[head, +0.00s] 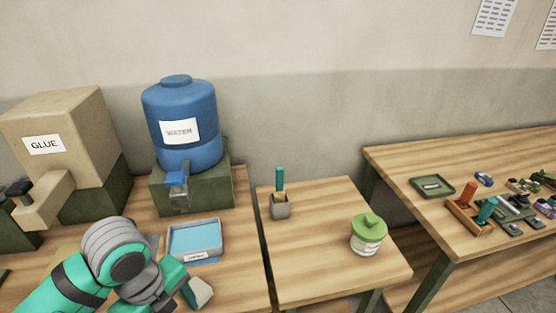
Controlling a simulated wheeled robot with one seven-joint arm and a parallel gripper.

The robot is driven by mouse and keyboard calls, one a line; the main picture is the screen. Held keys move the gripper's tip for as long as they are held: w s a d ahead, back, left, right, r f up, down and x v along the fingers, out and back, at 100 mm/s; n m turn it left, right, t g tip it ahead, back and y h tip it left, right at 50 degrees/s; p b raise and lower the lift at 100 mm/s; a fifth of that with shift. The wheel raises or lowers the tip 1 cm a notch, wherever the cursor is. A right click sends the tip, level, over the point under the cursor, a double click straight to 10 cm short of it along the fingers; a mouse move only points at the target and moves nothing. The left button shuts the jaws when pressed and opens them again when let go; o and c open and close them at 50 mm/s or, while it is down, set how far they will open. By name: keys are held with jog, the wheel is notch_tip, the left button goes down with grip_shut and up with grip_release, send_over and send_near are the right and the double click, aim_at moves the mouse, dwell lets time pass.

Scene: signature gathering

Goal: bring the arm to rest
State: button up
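My arm and gripper (190,286) show at the lower left in the head view, low over the left table. A pale block-like piece with a dark green side (199,292) is at the gripper's end; I cannot tell if it is held or only beside the fingers. The fingertips are too small and partly hidden to show whether they are open or shut. A tray with light blue content (194,258) lies just beyond the gripper.
A glue dispenser (62,140) and a blue water dispenser (184,125) stand behind the arm. A grey cup (281,211) with a teal stick and a green-lidded jar (367,236) stand on the middle table (320,275). The right table (400,165) holds several small items.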

jog(key=w+d+r+n+t+h, duration=0.3)
jog(key=w+d+n+t, duration=0.15)
jog(key=w+d, duration=0.35)
jog(key=w+d+r+n+t+h, duration=0.4)
jog(key=w+d+t, duration=0.2)
jog(key=d, duration=0.5)
jog(key=w+d+r+n+t+h, duration=0.3)
jog(key=w+d+n+t, duration=0.15)
jog(key=w+d, duration=0.35)
jog(key=s+f+n+t+y, duration=0.1)
jog(key=s+f+n+y, duration=0.5)
jog(key=f, duration=0.4)
jog(key=s+f+n+t+y, duration=0.1)
jog(key=s+f+n+y, duration=0.3)
jog(key=s+f+n, duration=0.5)
jog(key=s+a+f+m, duration=0.1)
jog(key=s+f, duration=0.1)
jog(key=s, duration=0.6)
jog(key=s+a+f+m+g, duration=0.1)
jog(key=s+a+f, duration=0.1)
jog(key=s, duration=0.6)
jog(key=s+a+f+m+g, duration=0.1)
jog(key=s+f, duration=0.2)
jog(key=s, duration=0.5)
jog(key=shift+a+f+m, duration=0.35)
jog(key=shift+a+m, duration=0.05)
